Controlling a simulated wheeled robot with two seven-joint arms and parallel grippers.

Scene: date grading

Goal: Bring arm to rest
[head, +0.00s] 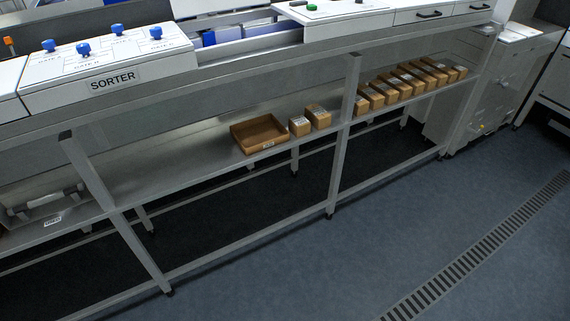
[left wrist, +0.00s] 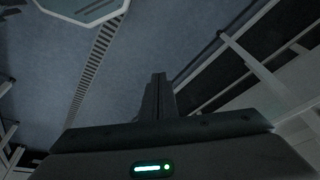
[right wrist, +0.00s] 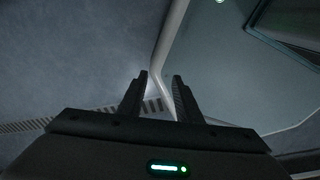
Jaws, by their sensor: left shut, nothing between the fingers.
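My left gripper (left wrist: 158,88) shows in the left wrist view with its fingers together and nothing between them. Dark blue floor and a drain grate lie beyond it. My right gripper (right wrist: 160,76) shows in the right wrist view with its two fingers apart and nothing between them. A pale curved edge and a grey surface lie beyond its fingertips. Neither gripper shows in the head view.
The sorter bench (head: 110,83) has blue knobs on top. Its lower shelf (head: 180,165) bears an open brown tray (head: 238,133), several small boxes (head: 372,96) and a grey bin (head: 45,208). A floor drain (head: 480,247) runs at right; the floor (head: 380,220) before the bench is clear.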

